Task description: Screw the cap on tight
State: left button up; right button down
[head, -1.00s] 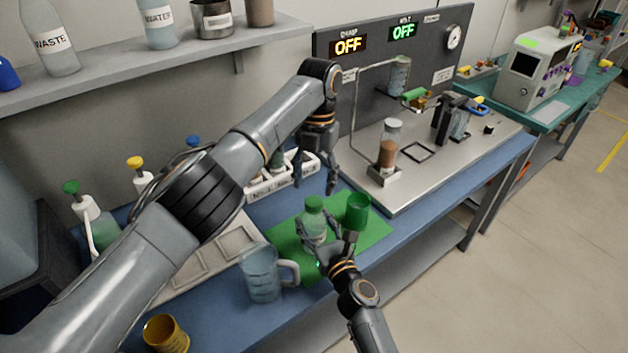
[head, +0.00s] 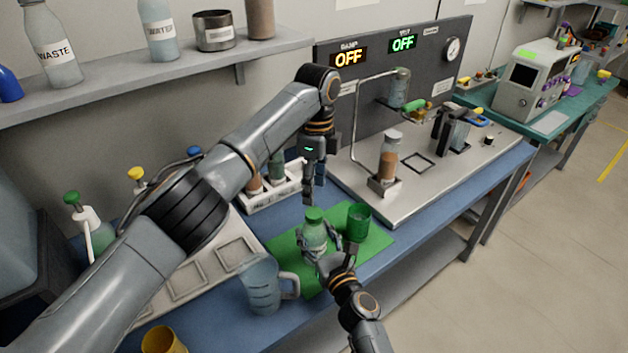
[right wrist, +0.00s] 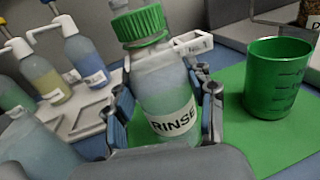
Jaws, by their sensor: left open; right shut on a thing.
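The bottle labelled RINSE (right wrist: 168,98) stands on the green mat (head: 375,241), with its green cap (right wrist: 140,24) seated on its neck. In the head view the cap (head: 314,215) faces up. My right gripper (head: 322,250) is shut around the body of the bottle; its fingers (right wrist: 166,112) show on both sides of the glass. My left gripper (head: 314,190) is open and empty, pointing down above and just behind the cap, apart from it. I cannot tell from these views how tight the cap is.
A green beaker (head: 358,222) stands right of the bottle on the mat. A clear jug (head: 258,284) stands at the left front. A white rack (head: 262,200) with vials is behind. A steel-topped rig (head: 425,180) is at the right.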

aim_at(314, 212)
pick_arm(q)
jog(key=n, duration=0.7)
jog(key=shift+r+n, duration=0.25)
jog(key=shift+n, duration=0.05)
jog(key=n, duration=0.7)
jog(key=shift+s+r+t, duration=0.1)
jog(key=shift+r+t, duration=0.1)
jog(key=shift+t, duration=0.1)
jog(key=n, duration=0.3)
jog(key=shift+r+n, duration=0.1)
jog(key=shift+n, duration=0.2)
jog(key=n, duration=0.3)
jog(key=shift+s+r+n, duration=0.1)
jog(key=shift+s+n, duration=0.05)
jog(key=shift+n, duration=0.25)
jog(key=n, duration=0.7)
jog(key=shift+s+r, duration=0.15)
jog(key=shift+s, duration=0.05)
jog(key=shift+f, duration=4.05)
